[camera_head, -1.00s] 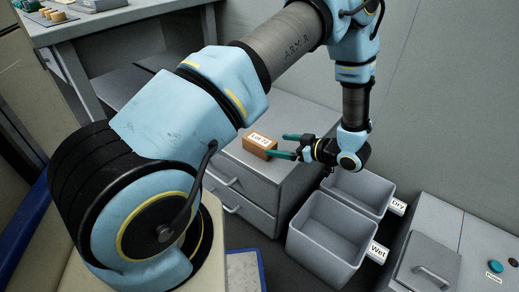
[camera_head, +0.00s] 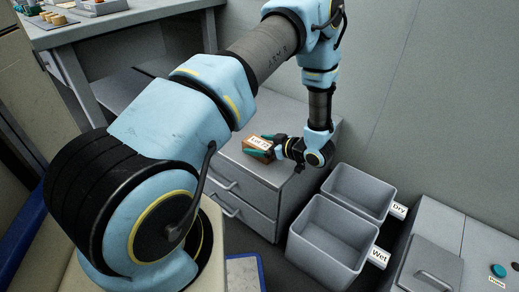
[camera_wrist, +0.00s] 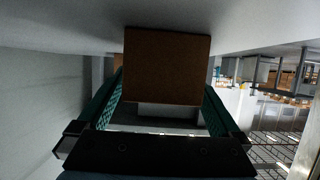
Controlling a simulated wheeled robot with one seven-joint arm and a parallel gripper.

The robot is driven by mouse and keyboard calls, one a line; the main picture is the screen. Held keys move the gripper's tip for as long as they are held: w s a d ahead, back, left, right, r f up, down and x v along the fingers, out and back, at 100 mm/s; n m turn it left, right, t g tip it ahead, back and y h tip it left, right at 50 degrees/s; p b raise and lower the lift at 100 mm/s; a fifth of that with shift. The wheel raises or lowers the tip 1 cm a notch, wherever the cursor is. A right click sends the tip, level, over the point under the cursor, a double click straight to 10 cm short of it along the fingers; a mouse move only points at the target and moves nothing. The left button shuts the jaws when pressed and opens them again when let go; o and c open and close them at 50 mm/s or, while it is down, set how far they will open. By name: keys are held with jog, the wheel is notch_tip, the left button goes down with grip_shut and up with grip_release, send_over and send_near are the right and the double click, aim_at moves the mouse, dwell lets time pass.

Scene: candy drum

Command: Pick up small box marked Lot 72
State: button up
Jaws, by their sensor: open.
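The small brown box with the white label "Lot 72" (camera_head: 257,143) sits on top of the grey drawer cabinet (camera_head: 250,168). My gripper (camera_head: 261,145) is at the box, coming from the right, with its teal fingers open on either side of it. In the wrist view, the box (camera_wrist: 167,66) stands between the two teal fingers of my gripper (camera_wrist: 163,95). Whether the fingers touch its sides is unclear.
Two grey bins, marked Dry (camera_head: 358,191) and Wet (camera_head: 328,240), stand right of the cabinet. A grey unit with a lid and a teal button (camera_head: 497,270) is at the lower right. A workbench (camera_head: 110,28) stands at the upper left.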

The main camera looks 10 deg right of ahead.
jog(key=c, duration=1.4)
